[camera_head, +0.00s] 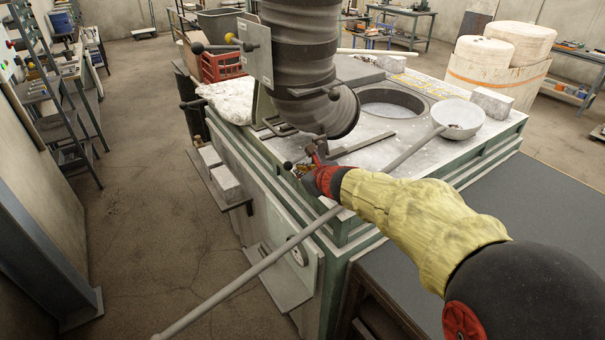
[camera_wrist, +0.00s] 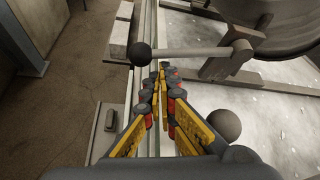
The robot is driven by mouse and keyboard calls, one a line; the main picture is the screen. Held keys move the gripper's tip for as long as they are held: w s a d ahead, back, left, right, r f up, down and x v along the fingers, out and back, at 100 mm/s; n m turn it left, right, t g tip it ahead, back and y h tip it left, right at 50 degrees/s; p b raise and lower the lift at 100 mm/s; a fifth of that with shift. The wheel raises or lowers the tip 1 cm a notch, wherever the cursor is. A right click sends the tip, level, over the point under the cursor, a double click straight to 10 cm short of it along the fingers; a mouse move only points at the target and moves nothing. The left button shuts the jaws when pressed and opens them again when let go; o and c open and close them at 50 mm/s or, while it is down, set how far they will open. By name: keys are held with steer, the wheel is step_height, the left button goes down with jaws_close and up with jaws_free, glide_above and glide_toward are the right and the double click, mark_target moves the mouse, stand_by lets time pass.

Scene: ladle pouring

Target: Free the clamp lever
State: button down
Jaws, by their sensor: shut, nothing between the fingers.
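In the wrist view, a grey lever bar (camera_wrist: 190,51) with a black ball knob (camera_wrist: 140,53) at its left end crosses just beyond my fingertips. Its right end joins an upright grey bracket (camera_wrist: 228,65). My gripper (camera_wrist: 160,75) is shut and empty, its tips close to the bar; I cannot tell whether they touch it. A second dark ball (camera_wrist: 222,125) lies right of the fingers. In the head view, my gripper (camera_head: 300,171) is at the bench's front edge, beside a small black knob (camera_head: 288,166). The gripper and red cuff hide part of the lever there.
A long-handled ladle (camera_head: 458,118) rests across the furnace top, its handle (camera_head: 260,268) running down past my forearm. A thick ribbed duct (camera_head: 312,60) hangs over the lever area. Pale bricks (camera_head: 226,181) sit on a side ledge. The floor at left is open.

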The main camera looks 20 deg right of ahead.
steer(key=shift+a+r+m+p, duration=0.15)
steer(key=shift+r+m+p, duration=0.15)
steer(key=shift+p, duration=0.5)
steer(key=shift+s+r+y+p, duration=0.1)
steer(key=shift+r+y+p, duration=0.2)
steer(key=shift+p, duration=0.3)
step_height(320, 180, up, 9)
steer(key=d+m+g+y+p, duration=0.1)
steer(key=m+y+p, duration=0.4)
steer(key=p, duration=1.3)
steer(key=shift+w+m+g+y, duration=0.2)
steer(key=shift+m+g+y, duration=0.1)
steer(key=shift+m+y, duration=0.15)
steer(key=shift+d+r, duration=0.1)
